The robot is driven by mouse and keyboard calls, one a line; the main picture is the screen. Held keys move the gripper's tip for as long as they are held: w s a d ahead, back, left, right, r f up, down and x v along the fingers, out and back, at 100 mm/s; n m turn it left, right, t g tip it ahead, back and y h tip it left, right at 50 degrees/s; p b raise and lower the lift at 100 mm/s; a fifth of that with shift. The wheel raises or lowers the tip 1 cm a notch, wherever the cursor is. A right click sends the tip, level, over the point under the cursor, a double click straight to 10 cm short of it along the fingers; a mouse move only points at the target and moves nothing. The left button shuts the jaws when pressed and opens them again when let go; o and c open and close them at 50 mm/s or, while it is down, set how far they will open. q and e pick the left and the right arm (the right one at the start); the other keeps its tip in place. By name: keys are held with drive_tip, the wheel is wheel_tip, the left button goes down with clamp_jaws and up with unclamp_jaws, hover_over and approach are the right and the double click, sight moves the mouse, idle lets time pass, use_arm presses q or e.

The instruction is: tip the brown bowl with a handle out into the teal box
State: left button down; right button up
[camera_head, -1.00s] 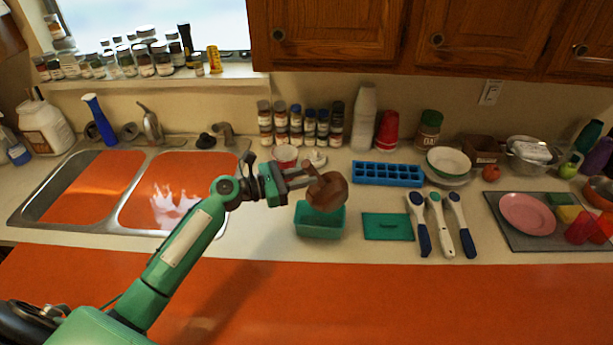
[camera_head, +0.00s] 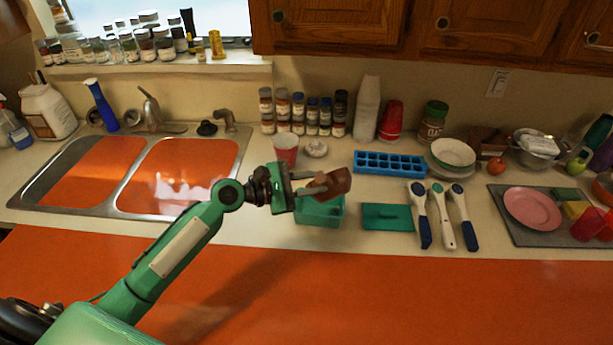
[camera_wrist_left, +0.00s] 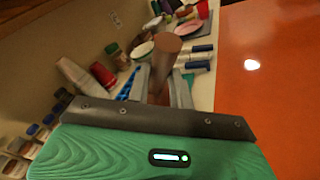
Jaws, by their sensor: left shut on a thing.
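The brown bowl with a handle (camera_head: 337,182) is held in the air over the teal box (camera_head: 321,213), tilted. My left gripper (camera_head: 316,187) is shut on its handle. In the left wrist view, the bowl (camera_wrist_left: 167,43) shows as a smooth brown round face beyond the fingers of my left gripper (camera_wrist_left: 160,92), with the handle between them. I cannot see into the bowl. The teal box stands on the counter, partly hidden by the bowl and gripper; its inside barely shows. My right gripper is not in view.
A teal lid (camera_head: 388,217) lies right of the box, with several blue-and-white utensils (camera_head: 443,215) beyond it. A blue ice tray (camera_head: 390,162) and a red cup (camera_head: 286,148) stand behind. The double sink (camera_head: 180,175) is left. The orange front strip (camera_head: 400,300) is clear.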

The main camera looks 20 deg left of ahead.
use_arm(q)
drive_tip(key=s+d+f+m+y+b, duration=0.1)
drive_tip(key=s+d+f+m+b, duration=0.1)
drive_tip(key=f+m, duration=0.2)
drive_tip(key=s+d+f+m+t+y+b, duration=0.1)
drive_tip(key=s+d+f+m+b, duration=0.1)
drive_tip(key=f+m, duration=0.3)
drive_tip(key=shift+d+f+m+y+b, duration=0.15)
drive_tip(key=shift+f+m+y+b, duration=0.3)
drive_tip(key=shift+f, duration=1.55)
drive_tip(key=shift+d+n, duration=0.1)
drive_tip(key=shift+n, duration=0.15)
